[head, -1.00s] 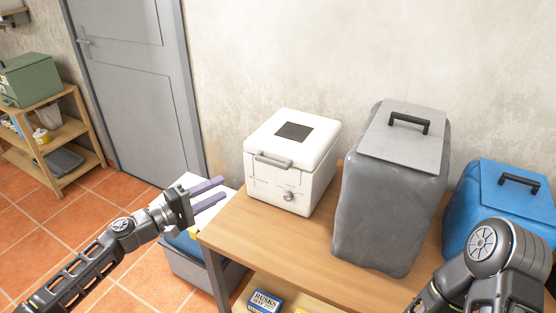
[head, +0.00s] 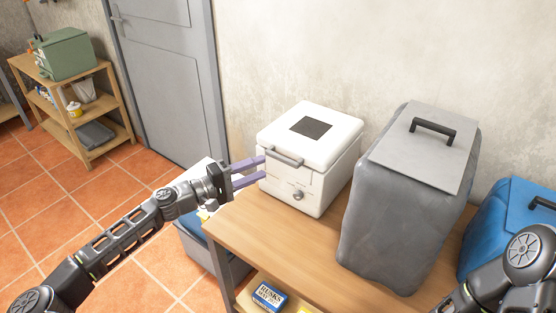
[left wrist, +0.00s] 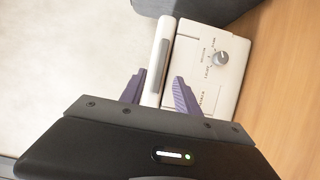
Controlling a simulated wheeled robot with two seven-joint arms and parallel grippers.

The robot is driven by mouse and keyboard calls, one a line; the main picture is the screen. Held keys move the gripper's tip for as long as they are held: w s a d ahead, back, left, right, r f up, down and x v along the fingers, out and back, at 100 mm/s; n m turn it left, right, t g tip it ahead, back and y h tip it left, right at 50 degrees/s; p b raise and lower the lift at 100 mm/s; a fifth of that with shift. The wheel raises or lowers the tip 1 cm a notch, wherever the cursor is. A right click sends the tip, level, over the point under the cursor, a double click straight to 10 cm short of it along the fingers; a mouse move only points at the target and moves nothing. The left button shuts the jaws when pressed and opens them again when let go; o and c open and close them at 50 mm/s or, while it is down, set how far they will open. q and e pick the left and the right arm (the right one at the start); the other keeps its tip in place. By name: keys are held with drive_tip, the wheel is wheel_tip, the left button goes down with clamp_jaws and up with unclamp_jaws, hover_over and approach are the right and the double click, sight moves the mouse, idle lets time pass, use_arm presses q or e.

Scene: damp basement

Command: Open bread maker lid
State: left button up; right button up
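The white bread maker (head: 322,190) stands on the wooden table with its lid (head: 335,122) shut. The lid has a dark square window on top and a grey bar handle (head: 285,159) at its front edge; a knob is on the front face. My left gripper (head: 262,169) is open, its purple fingers pointing at the handle's left end. In the left wrist view the handle (left wrist: 158,66) lies ahead, between the two spread fingers (left wrist: 160,77); I cannot tell whether they touch it. My right gripper is out of view; only part of that arm shows.
A grey covered box (head: 405,205) with a black handle stands close right of the bread maker, and a blue one (head: 508,215) beyond it. The wooden table (head: 285,242) is bare in front. A grey bin (head: 205,250) stands left of the table.

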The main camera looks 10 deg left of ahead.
sight(280, 160)
use_arm(q)
drive_tip(key=p+x, duration=0.1)
drive_tip(key=x, duration=0.5)
drive_tip(key=shift+w+d+p, duration=0.25)
drive_tip(key=shift+w+p, duration=0.05)
drive_tip(key=shift+c, duration=0.4)
drive_tip(key=shift+f, duration=0.1)
clamp_jaws()
idle(0.6)
